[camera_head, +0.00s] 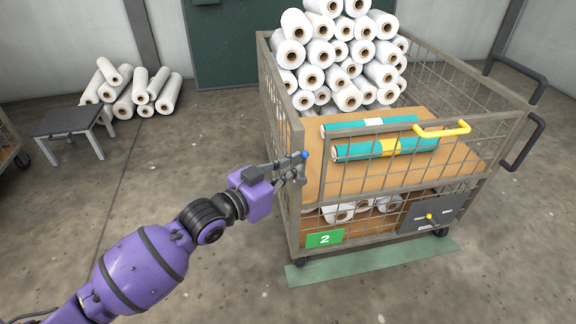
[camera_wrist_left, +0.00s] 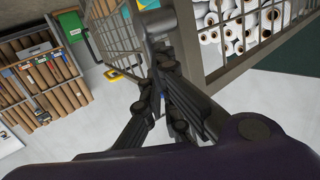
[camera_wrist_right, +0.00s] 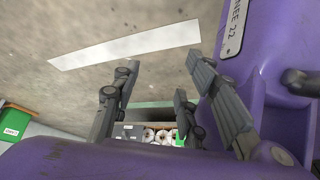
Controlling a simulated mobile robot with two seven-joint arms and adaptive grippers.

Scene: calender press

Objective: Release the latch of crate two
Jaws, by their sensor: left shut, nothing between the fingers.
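Crate two (camera_head: 312,222) is a wire-mesh cart with a green "2" plate (camera_head: 325,238) low on its front left. A blue-tipped knob (camera_head: 304,154) shows at its left front post, beside my left gripper (camera_head: 295,170). A yellow handle (camera_head: 442,130) sits on the front top rail, and a grey plate with a yellow knob (camera_head: 429,217) is at the lower right; I cannot tell which part is the latch. My left gripper is shut and empty at the post; contact is unclear. My right gripper (camera_wrist_right: 164,62) is open and empty, seen only in its wrist view.
White rolls (camera_head: 335,50) are piled at the crate's back, and two teal rolls (camera_head: 385,150) lie on its brown board. A small grey table (camera_head: 68,122) and loose rolls (camera_head: 140,92) stand at the back left.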

